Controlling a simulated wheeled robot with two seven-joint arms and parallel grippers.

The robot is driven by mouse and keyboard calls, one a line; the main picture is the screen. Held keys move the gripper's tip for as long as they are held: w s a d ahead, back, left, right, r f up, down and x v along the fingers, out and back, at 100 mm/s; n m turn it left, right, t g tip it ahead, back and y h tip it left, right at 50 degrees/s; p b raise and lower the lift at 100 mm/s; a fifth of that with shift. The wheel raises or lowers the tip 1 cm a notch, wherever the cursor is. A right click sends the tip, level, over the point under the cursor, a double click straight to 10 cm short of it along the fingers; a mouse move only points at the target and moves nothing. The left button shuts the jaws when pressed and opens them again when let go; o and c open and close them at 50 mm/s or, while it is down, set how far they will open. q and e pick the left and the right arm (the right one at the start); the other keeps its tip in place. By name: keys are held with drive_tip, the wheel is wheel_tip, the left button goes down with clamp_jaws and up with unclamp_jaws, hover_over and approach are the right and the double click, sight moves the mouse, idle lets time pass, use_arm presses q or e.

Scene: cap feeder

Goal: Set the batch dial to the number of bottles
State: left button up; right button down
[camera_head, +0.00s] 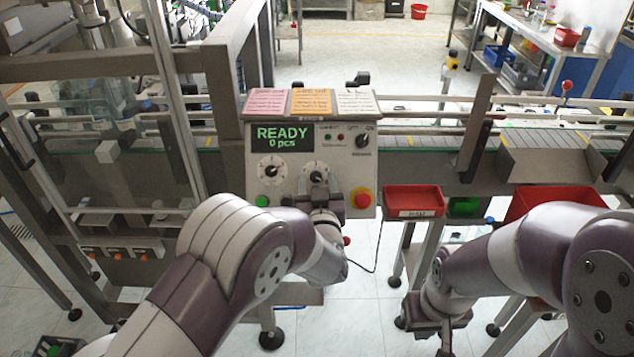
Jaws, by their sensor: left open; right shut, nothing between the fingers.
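The control panel (308,136) stands at the conveyor, and its screen (284,138) reads "READY 0 pcs". Two round dials with dark knobs are on its lower face: a left dial (270,171) and a right dial (308,168). Their labels are too small to read, so I cannot tell which is the batch dial. My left gripper (319,186) is open right in front of the right dial and covers its lower part. I cannot tell if the fingers touch the knob. My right gripper (445,343) is shut and empty, low at the bottom right. I cannot make out bottles clearly.
A red stop button (361,199) and a green button (262,201) flank the dials. A red tray (413,200) stands right of the panel, with a larger red bin (552,199) beyond. The conveyor (421,140) runs behind. A metal frame with clear panels stands at left.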

use_arm(q)
clamp_jaws()
drive_tip(key=shift+n, duration=0.3)
